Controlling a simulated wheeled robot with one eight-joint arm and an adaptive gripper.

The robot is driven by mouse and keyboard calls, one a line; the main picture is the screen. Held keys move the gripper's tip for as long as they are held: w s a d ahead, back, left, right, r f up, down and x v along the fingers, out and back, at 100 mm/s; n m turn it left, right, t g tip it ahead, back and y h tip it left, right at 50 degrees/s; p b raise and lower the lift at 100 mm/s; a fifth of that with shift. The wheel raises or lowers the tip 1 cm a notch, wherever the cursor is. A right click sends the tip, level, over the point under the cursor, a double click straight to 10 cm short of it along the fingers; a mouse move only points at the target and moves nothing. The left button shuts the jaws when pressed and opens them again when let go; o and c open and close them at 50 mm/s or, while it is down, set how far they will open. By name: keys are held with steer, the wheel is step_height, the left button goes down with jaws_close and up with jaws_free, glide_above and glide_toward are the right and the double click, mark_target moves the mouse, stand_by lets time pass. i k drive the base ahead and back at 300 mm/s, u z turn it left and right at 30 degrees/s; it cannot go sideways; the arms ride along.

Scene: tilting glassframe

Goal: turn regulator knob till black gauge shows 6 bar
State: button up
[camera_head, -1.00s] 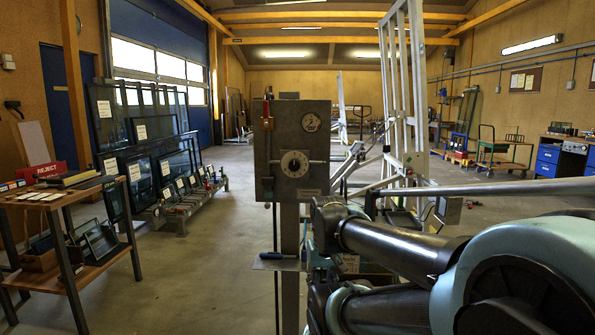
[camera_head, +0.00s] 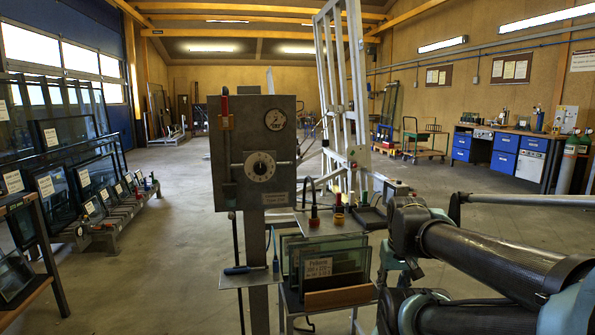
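A grey control panel (camera_head: 238,190) stands on a post left of the middle in the head camera view. A round knob or dial (camera_head: 260,166) with a white ring and dark centre sits on its front, with a thin bar across it. My arm reaches in from the right, apart from the panel. My gripper does not show.
A small shelf with a blue-handled tool (camera_head: 243,269) juts from the post. Right of it stands a cart with glass panes (camera_head: 325,265) and suction tools. Glass racks (camera_head: 80,195) line the left. Blue drawer benches (camera_head: 503,152) stand far right. Open floor lies behind the panel.

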mark_target(259, 166)
steer(key=z, duration=1.8)
steer(key=i, duration=0.95)
steer(key=u, duration=2.5)
